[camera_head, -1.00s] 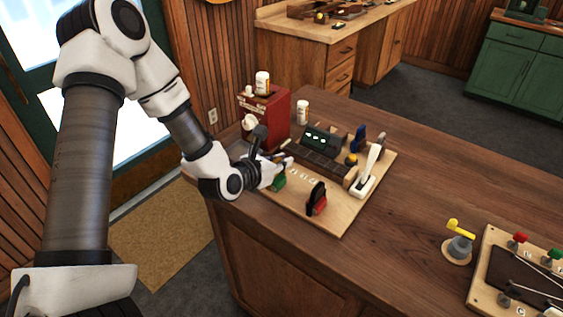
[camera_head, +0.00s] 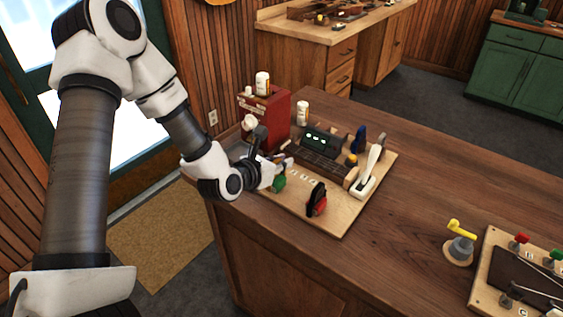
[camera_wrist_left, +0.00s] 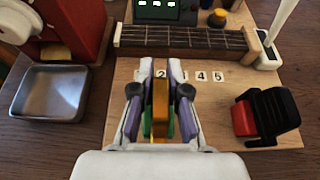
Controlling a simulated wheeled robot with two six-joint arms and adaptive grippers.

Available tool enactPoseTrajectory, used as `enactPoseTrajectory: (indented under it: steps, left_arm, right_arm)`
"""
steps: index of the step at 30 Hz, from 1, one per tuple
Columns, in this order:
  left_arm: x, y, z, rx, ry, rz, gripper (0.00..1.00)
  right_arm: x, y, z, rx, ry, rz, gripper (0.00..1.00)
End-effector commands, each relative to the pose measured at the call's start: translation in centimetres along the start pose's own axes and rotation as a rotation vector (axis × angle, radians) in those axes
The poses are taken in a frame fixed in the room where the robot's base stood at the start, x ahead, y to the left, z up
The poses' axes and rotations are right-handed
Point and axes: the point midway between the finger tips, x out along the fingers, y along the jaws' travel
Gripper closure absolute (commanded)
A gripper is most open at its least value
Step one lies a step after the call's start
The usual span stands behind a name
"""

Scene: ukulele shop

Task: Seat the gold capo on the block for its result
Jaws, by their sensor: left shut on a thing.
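The gold capo (camera_wrist_left: 161,108) stands between the fingers of my left gripper (camera_wrist_left: 160,88), which is shut on it. In the head view this gripper (camera_head: 280,165) is over the left part of the wooden board, and the capo is hard to make out. The block (camera_wrist_left: 185,40) is a short dark fretted neck piece with strings, ahead of the gripper in the wrist view. It also shows in the head view (camera_head: 322,165). A green capo (camera_head: 278,183) is under the gripper, partly hidden. A black and red capo (camera_head: 316,200) stands to the right. My right gripper is not in view.
A display box (camera_head: 322,138) with green lights stands behind the block. A white lever (camera_head: 370,170) is at its right end. A red machine (camera_head: 265,115) and metal tray (camera_wrist_left: 50,92) are left. Number tiles (camera_wrist_left: 202,76) lie before the block. The right tabletop is clear up to a grey post.

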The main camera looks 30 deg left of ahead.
Motion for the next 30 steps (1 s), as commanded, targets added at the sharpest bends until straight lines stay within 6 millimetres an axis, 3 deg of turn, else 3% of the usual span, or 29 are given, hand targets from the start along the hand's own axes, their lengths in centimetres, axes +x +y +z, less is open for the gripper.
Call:
enactPoseTrajectory:
  steps: [17, 18, 30]
  left_arm:
    - [0.5, 0.0, -1.1, 0.000, 0.000, 0.000, 1.00]
    - [0.4, 0.0, -1.0, 0.000, 0.000, 0.000, 0.75]
    - [-0.3, 0.1, -0.9, -0.002, 0.001, 0.001, 0.75]
  right_arm:
    - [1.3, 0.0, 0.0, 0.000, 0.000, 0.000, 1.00]
    - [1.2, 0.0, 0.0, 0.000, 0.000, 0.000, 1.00]
    - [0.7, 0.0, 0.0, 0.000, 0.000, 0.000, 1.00]
